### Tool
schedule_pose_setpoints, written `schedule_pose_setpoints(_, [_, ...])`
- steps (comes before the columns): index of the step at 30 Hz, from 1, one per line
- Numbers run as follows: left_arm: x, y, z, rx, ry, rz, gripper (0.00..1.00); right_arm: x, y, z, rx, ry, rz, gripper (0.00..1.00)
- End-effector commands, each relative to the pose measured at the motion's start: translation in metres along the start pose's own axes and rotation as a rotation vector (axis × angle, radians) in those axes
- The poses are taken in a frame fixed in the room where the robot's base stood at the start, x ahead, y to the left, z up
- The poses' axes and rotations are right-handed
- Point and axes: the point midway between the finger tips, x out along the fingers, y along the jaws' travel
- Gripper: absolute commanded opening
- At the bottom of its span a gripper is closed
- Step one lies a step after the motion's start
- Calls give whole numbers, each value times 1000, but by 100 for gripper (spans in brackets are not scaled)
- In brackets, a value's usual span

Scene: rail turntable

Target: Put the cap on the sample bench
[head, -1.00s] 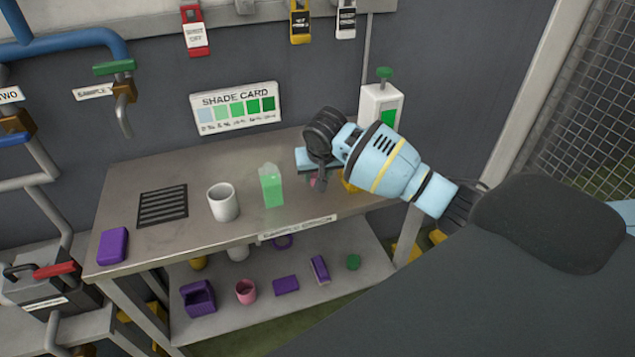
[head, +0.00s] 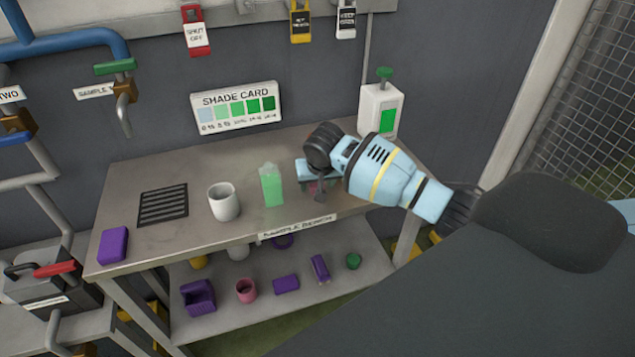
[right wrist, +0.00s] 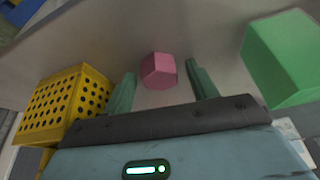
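A small pink faceted piece, which looks like the cap (right wrist: 158,71), is on the sample bench in the right wrist view. It lies between the two fingers of my right gripper (right wrist: 161,86), with a gap on each side. The fingers are open and not touching it. In the head view my right gripper (head: 318,188) is low over the right part of the sample bench (head: 185,232), and only a bit of pink shows behind it. My left gripper is not in view.
A clear container with green contents (head: 271,188) stands left of the gripper, with a white cup (head: 223,203) beyond it. A yellow perforated box (right wrist: 55,105) is on the gripper's other side. A purple block (head: 113,245) lies at the bench's left end. Several items fill the lower shelf (head: 225,315).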

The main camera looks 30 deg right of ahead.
Motion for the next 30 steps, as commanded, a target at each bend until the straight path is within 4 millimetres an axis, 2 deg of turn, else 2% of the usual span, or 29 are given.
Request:
schedule_pose_setpoints(8, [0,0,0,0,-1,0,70,-1,0,-1,0,1,0,58])
schedule_pose_setpoints(13, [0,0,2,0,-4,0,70,-14,0,-2,0,2,-2,58])
schedule_pose_setpoints(17, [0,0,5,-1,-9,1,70,-34,0,-2,-2,2,-1,58])
schedule_pose_setpoints(24, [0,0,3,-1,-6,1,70,-84,0,-2,-1,3,-2,58])
schedule_pose_setpoints(30, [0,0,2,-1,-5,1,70,-112,0,-2,0,1,-1,58])
